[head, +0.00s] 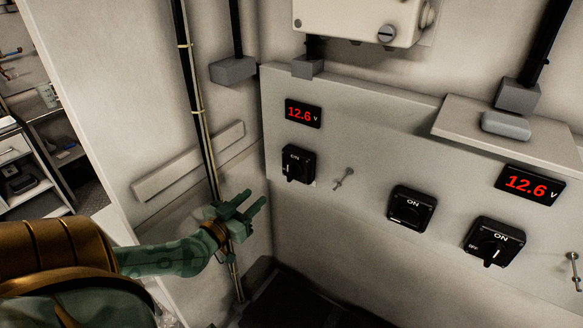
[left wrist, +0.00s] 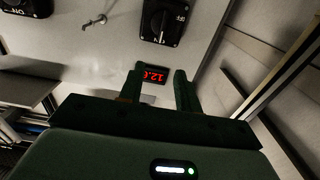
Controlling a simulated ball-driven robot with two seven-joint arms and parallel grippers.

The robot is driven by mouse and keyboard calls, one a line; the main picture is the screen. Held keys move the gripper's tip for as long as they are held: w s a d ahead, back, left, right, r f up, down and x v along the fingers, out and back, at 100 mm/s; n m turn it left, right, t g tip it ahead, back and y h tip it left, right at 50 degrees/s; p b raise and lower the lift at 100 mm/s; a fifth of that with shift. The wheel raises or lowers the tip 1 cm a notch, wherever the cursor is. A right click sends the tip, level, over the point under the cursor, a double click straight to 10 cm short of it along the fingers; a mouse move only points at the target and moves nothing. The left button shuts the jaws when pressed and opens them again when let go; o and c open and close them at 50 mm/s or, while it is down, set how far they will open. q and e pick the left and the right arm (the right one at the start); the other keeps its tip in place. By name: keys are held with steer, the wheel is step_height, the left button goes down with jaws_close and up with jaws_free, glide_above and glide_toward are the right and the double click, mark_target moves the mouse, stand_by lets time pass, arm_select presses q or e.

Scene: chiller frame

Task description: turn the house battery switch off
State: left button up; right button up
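Three black rotary switches are on the pale panel: a left switch (head: 299,164), a middle switch (head: 411,207) and a right switch (head: 494,243). No label I can read says which is the house battery switch. The left one stands under a red 12.6 V display (head: 303,113). My left gripper (head: 254,200) is open and empty, left of and below the left switch, apart from it. In the left wrist view a switch (left wrist: 163,20) with an OFF mark lies beyond the open fingers (left wrist: 160,88), past a red display (left wrist: 153,74). My right gripper is out of view.
A second 12.6 V display (head: 530,185) is above the right switch. Small metal keys or pins (head: 343,178) stick out of the panel. Cables run up the left wall.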

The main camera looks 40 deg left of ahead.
mark_target(288, 167)
arm_select(q)
steer(key=w, duration=0.5)
steer(key=w+a+b, duration=0.1)
steer(key=w, duration=0.4)
steer(key=w+b, duration=0.1)
steer(key=w, duration=0.4)
steer(key=shift+a+f, duration=0.1)
steer(key=shift+a, duration=0.3)
steer(key=shift+w+a, duration=0.1)
steer(key=shift+w, duration=0.45)
jaws_close()
